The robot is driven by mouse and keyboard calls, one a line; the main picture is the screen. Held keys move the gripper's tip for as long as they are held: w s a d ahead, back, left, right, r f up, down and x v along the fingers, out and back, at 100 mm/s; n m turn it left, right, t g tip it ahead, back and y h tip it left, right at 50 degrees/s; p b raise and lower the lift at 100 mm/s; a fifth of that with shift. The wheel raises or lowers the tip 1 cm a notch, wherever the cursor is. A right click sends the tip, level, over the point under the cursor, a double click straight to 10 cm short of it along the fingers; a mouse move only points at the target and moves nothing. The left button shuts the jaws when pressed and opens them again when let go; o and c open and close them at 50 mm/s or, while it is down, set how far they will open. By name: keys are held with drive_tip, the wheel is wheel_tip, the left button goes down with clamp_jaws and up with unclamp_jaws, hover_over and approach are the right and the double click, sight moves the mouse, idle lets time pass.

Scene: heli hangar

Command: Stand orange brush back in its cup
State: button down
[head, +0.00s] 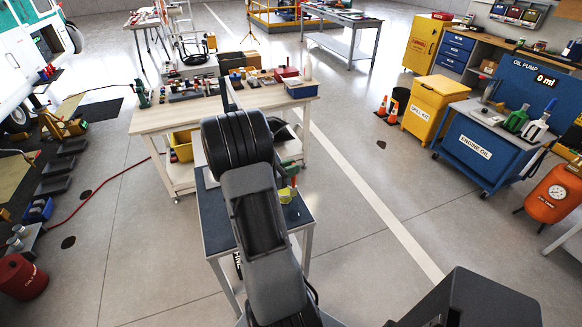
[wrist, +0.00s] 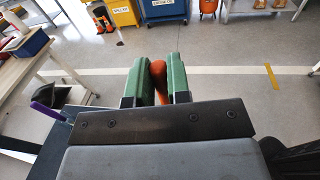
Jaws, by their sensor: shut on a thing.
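In the wrist view my gripper (wrist: 160,60) has its two green fingers closed on the orange brush (wrist: 158,77). A rounded orange end shows between the fingers, and the rest is hidden by them and the gripper body. In the head view my arm hides most of the gripper. A small yellow-green cup (head: 284,196) stands on the dark-topped stand, just right of my arm. A thin orange piece shows above the cup; I cannot tell whether it is the held brush or whether it touches the cup.
The dark-topped stand (head: 216,222) is partly under my arm. A wooden workbench (head: 150,120) with parts and a blue bin (head: 301,90) stands behind it. A purple handle (wrist: 44,113) shows at left in the wrist view. Open floor lies to the right, before the blue engine oil cabinet (head: 476,152).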

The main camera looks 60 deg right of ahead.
sight(292, 188)
drive_tip(key=shift+f+b, duration=3.35)
drive_tip(key=shift+f, duration=1.25)
drive_tip(key=c, duration=1)
unclamp_jaws()
drive_tip(key=b+v, duration=0.1)
drive_tip(key=v, duration=1.2)
drive_tip(key=shift+a, duration=0.35)
drive_tip(key=shift+w+r, duration=0.1)
